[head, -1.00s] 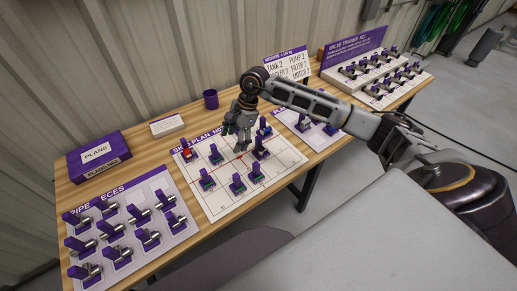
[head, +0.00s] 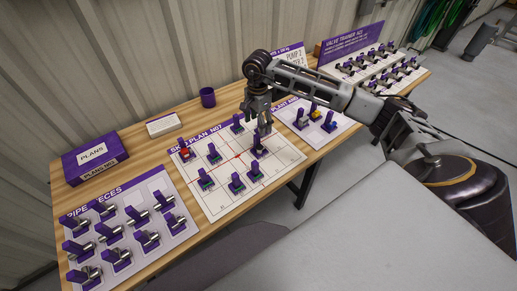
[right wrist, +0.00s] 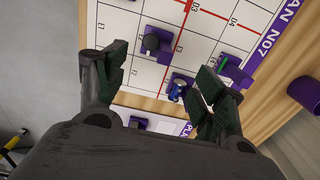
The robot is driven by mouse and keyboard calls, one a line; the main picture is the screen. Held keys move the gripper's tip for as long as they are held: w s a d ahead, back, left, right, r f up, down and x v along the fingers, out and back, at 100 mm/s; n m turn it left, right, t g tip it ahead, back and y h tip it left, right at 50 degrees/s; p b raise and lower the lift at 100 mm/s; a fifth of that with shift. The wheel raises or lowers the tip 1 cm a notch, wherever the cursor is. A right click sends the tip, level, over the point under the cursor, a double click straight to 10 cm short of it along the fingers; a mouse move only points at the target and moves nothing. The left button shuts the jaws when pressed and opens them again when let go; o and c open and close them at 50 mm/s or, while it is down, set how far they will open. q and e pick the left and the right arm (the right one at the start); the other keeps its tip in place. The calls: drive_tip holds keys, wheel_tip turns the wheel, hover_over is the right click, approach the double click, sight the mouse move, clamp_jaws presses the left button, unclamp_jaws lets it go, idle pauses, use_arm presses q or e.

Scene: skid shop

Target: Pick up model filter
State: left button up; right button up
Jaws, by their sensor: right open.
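My right gripper (head: 258,126) is open and empty, pointing down over the far right part of the skid plan sheet (head: 215,203). In the right wrist view its fingers (right wrist: 162,76) stand apart, with a small blue model on a purple stand (right wrist: 179,88) between and beyond them. A grey model on a purple stand (right wrist: 153,42) is close by; in the head view it stands just below the gripper (head: 259,148). Another purple model with a green part (right wrist: 232,70) is near the right finger. No readable label shows which model is the filter. My left gripper is not in view.
More purple-stand models (head: 205,180) stand around on the plan. The model mat (head: 325,138) lies to the right, the pipe pieces board (head: 185,231) to the left. A purple cup (head: 208,97), plans box (head: 95,158) and valve trainer (head: 375,95) stand along the back.

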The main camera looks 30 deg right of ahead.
hover_over(259, 144)
drive_tip(key=f, duration=0.6)
drive_tip(key=shift+a+f+p, duration=0.2)
drive_tip(key=shift+f+p, duration=0.05)
drive_tip(key=shift+p, duration=0.1)
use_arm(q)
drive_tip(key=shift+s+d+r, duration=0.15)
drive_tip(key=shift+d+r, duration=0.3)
use_arm(e)
drive_tip(key=shift+w+f, duration=0.1)
drive_tip(key=shift+f, duration=0.45)
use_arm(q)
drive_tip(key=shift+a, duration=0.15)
use_arm(e)
drive_tip(key=shift+f, duration=0.2)
drive_tip(key=shift+s+f+p, duration=0.2)
drive_tip(key=shift+f+p, duration=0.2)
drive_tip(key=shift+f, duration=0.2)
drive_tip(key=shift+d+f+p, duration=0.1)
drive_tip(key=shift+f+p, duration=0.25)
drive_tip(key=shift+f, duration=1.45)
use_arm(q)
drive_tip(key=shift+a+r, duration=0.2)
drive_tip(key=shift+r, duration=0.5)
use_arm(e)
drive_tip(key=c, duration=1.2)
